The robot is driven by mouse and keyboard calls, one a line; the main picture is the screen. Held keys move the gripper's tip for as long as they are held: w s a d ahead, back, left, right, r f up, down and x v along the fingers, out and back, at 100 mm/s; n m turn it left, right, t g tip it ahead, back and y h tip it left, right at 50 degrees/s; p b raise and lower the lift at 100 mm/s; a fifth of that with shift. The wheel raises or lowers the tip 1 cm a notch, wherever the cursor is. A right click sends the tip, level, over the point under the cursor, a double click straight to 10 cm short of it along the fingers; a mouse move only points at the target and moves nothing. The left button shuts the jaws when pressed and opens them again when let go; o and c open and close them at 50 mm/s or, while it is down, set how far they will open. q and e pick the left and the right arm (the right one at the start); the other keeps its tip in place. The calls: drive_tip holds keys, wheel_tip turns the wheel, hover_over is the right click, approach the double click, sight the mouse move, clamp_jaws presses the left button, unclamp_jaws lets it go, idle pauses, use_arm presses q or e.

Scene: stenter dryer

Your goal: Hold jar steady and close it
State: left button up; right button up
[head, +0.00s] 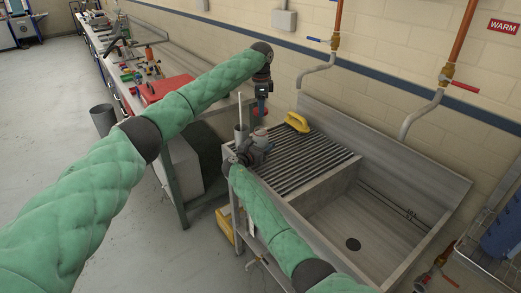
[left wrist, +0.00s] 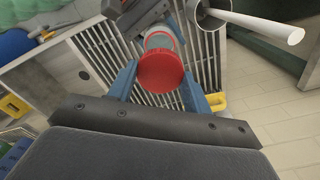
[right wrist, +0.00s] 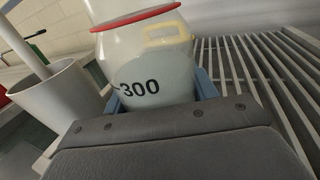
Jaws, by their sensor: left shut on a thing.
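The jar (right wrist: 150,70) is clear, with a red rim at the top and the number 300 on its side. It stands at the near left end of the slatted drainboard; the head view shows it small (head: 261,134). My right gripper (right wrist: 160,95) has a blue finger on each side of its body and is shut on it; the dark gripper also shows in the head view (head: 250,152). My left gripper (left wrist: 160,92) points down above the jar, shut on a round red lid (left wrist: 160,70). In the left wrist view the lid is apart from the jar's rim (left wrist: 160,40).
A white cup (right wrist: 62,105) with an upright rod stands close beside the jar. A yellow brush (head: 297,122) lies on the drainboard (head: 290,160) behind. A deep sink basin (head: 350,215) is at the right. A cluttered workbench (head: 125,65) runs along the wall at the left.

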drive_tip(key=c, duration=0.6)
use_arm(q)
drive_tip(key=shift+f, duration=2.45)
use_arm(e)
drive_tip(key=shift+o, duration=0.2)
use_arm(q)
drive_tip(key=shift+f, duration=0.1)
drive_tip(key=shift+f, duration=0.85)
drive_tip(key=shift+f, duration=0.55)
